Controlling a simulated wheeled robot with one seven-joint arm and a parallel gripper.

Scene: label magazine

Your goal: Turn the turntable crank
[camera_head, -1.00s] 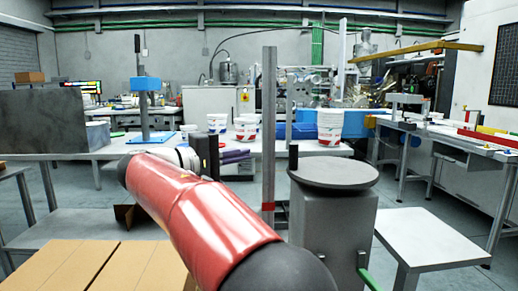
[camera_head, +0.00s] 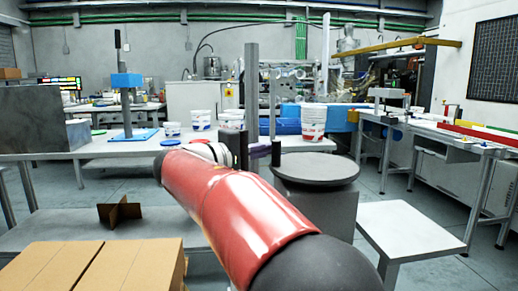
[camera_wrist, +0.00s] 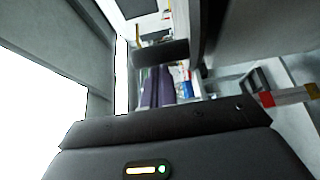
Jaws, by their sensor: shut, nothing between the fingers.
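The turntable (camera_head: 315,168) is a round grey disc on a grey box-like pedestal (camera_head: 331,208), right of centre in the head view. A short black post (camera_head: 276,152) stands at the disc's left edge. The crank does not show; my red arm covers the pedestal's lower front. My gripper (camera_head: 259,150) is partly hidden behind my arm, left of the disc in the picture; I cannot tell its distance from it. In the wrist view my gripper's purple fingers (camera_wrist: 158,86) appear together and empty.
A tall grey post (camera_head: 251,90) rises behind my gripper. A low pale table (camera_head: 415,232) stands right of the pedestal. Cardboard boxes (camera_head: 95,265) lie at front left. A bench with white buckets (camera_head: 313,122) stands behind. In the wrist view, a red-and-white band (camera_wrist: 288,97) shows at right.

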